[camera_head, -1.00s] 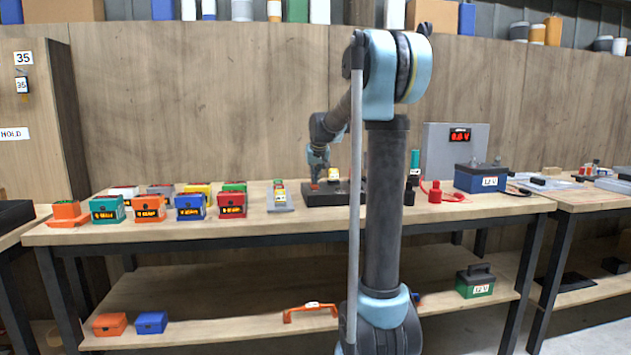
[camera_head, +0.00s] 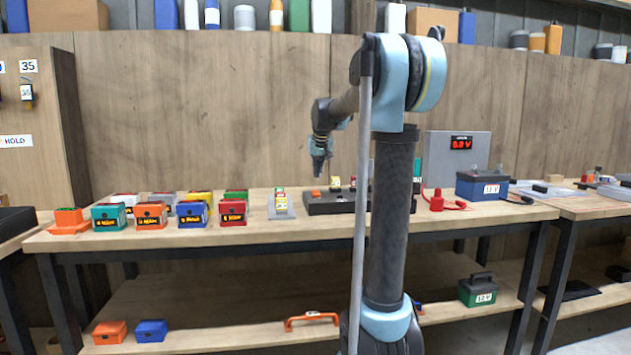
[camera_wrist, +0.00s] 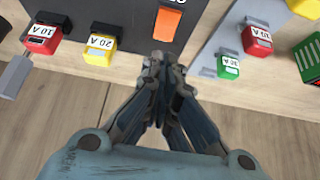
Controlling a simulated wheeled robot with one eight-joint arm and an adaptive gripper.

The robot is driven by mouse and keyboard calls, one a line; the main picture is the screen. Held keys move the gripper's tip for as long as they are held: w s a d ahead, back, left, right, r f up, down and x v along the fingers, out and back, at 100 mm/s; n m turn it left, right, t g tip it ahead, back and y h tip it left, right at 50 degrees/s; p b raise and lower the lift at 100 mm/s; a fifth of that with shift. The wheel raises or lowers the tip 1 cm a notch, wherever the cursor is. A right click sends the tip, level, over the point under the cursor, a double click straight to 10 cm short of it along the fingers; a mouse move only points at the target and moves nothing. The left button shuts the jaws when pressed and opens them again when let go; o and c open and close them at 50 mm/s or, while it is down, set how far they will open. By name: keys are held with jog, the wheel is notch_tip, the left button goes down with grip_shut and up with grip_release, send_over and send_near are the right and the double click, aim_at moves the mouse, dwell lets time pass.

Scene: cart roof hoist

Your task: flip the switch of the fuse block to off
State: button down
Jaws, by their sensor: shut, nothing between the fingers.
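The fuse block (camera_head: 345,207) is a dark box on the table behind my arm, which hides part of it. Its orange switch (camera_head: 316,194) is at the left end. In the wrist view the switch (camera_wrist: 166,24) sits on the black face of the block (camera_wrist: 135,38), beside a yellow 20 A fuse (camera_wrist: 101,47) and a red 10 A fuse (camera_wrist: 42,39). A cropped white label lies at the switch's far end; I cannot read it surely. My gripper (camera_head: 318,171) is shut and empty, above and apart from the switch; its fingertips (camera_wrist: 160,62) point towards it.
A grey fuse rack (camera_head: 281,211) stands left of the block. Several coloured boxes line the table's left side. A grey panel (camera_head: 440,160) reads 0.0 V, near a blue 12 V battery (camera_head: 482,187) and a red plug (camera_head: 437,201). Bare table lies before the block.

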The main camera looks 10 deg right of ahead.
jog(key=s+v, duration=0.1)
jog(key=v, duration=0.5)
jog(key=shift+f, duration=0.35)
jog(key=shift+s, duration=0.1)
jog(key=s+d+f+g, duration=0.1)
jog(key=s+f, duration=1)
jog(key=s, duration=0.3)
jog(key=s+d+f+g, duration=0.1)
jog(key=s+d+f, duration=0.1)
jog(key=s+f, duration=0.9)
jog(key=s+d+f+g, duration=0.1)
jog(key=s+f+g, duration=0.1)
jog(key=s+f, duration=0.8)
jog(key=s, duration=0.8)
jog(key=shift+s+d+f, duration=0.15)
jog(key=shift+d+f, duration=0.05)
jog(key=shift+f, duration=0.2)
jog(key=shift+w+f, duration=0.2)
jog(key=shift+w, duration=0.3)
